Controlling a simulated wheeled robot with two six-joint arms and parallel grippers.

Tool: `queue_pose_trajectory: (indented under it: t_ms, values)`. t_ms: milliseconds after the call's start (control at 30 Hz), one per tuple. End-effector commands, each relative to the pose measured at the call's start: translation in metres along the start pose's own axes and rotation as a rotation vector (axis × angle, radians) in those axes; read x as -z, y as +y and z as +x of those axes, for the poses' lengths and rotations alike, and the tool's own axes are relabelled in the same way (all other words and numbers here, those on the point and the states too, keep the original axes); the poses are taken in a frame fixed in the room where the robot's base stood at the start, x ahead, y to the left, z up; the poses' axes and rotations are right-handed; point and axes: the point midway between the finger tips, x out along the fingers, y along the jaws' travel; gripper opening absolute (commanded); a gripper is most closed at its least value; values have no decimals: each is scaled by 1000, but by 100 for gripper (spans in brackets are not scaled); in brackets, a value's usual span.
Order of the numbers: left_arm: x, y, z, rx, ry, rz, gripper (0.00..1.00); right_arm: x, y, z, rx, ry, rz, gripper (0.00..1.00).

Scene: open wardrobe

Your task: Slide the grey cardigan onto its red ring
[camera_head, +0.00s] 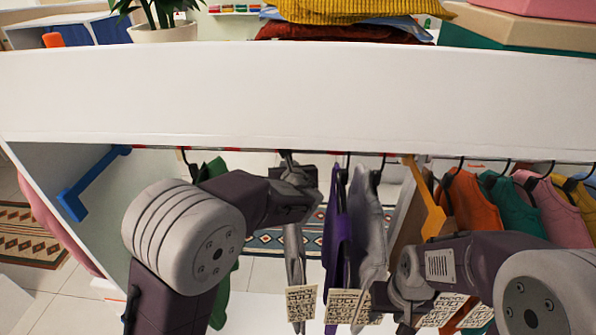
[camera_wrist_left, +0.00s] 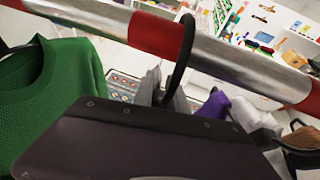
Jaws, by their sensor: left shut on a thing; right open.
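A grey garment, which I take for the grey cardigan (camera_head: 294,258), hangs edge-on below my left gripper (camera_head: 298,183) in the head view. My left gripper is shut on its hanger, just under the rail; the grip itself is largely hidden. My right gripper (camera_head: 407,287) is open, low and to the right, in front of the hanging clothes.
A green garment (camera_wrist_left: 45,85) hangs left of it. A purple garment (camera_head: 336,225) and another grey one (camera_head: 369,225) hang to its right. Beyond a yellow-orange bracket (camera_head: 428,205) hang orange, teal and pink clothes. The white top board (camera_head: 290,95) crosses above the rail.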

Motion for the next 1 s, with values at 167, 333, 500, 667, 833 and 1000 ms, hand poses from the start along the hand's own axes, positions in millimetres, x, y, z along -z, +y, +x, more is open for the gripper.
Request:
queue_pose_trajectory:
  t_ms: [167,333,500,667,833,1000]
  values:
    - [1,16,4,-3,1,-4,0,-1,0,10,0,0,0,42]
    - [0,29,6,-3,1,-2,0,-2,0,17,0,0,0,42]
    - [-1,42,8,-3,1,-2,0,-2,0,24,0,0,0,42]
    - [-2,55,11,-3,1,-3,0,-3,1,30,0,0,0,42]
    - [-3,68,13,-4,0,-2,0,-4,1,36,0,0,0,42]
    - [-4,82,15,-3,0,-4,0,-4,1,42,0,0,0,42]
